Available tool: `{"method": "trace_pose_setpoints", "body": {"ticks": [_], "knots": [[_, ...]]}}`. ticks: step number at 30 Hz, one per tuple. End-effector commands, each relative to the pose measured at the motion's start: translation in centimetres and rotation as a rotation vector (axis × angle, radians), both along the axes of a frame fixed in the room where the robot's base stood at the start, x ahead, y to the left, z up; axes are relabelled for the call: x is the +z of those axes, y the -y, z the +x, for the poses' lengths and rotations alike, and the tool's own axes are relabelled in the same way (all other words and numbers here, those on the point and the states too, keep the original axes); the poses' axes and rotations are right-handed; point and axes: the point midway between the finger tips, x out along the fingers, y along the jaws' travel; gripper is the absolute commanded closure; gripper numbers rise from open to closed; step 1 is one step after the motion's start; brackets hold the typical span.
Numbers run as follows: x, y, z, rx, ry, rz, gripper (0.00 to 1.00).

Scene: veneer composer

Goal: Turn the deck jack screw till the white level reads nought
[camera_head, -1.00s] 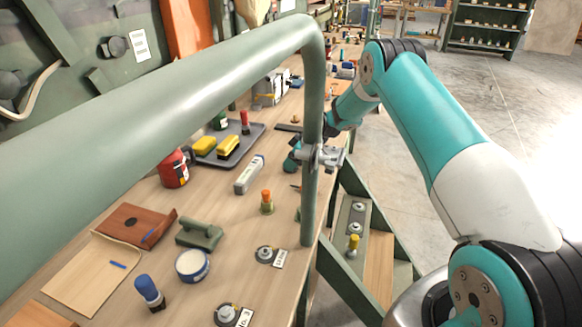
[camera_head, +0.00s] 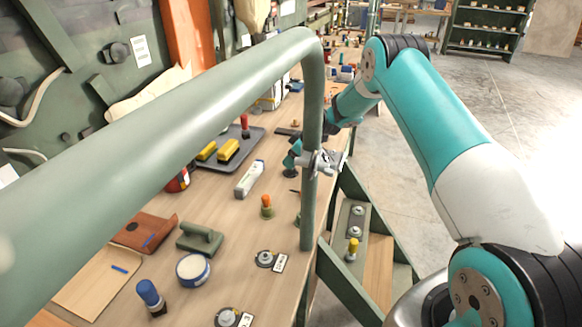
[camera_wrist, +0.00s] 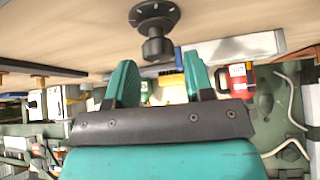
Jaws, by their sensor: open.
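My gripper (camera_head: 293,157) is open over the bench beside the green post; its two teal fingers also show in the wrist view (camera_wrist: 160,62). In the wrist view a dark knob (camera_wrist: 157,47) on a round marked disc (camera_wrist: 153,14) stands just beyond and between the fingertips, with no clear contact. In the head view its dark base (camera_head: 290,173) shows below the fingers. The pale bar-shaped level (camera_head: 248,180) lies on the bench left of the gripper; it also shows in the wrist view (camera_wrist: 238,48). Its reading is too small to tell.
Orange-topped (camera_head: 266,203) and blue-topped (camera_head: 148,290) pieces stand nearer. A grey tray (camera_head: 225,155) holds yellow blocks. A round tin (camera_head: 193,270) sits in front.

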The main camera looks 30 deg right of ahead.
Motion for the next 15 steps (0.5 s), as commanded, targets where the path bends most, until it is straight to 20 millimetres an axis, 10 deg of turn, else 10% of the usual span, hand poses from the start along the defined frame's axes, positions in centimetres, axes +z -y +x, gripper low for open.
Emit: {"method": "trace_pose_setpoints", "body": {"ticks": [15], "knots": [[-2.3, 0.0, 0.0, 0.000, 0.000, 0.000, 0.52]]}}
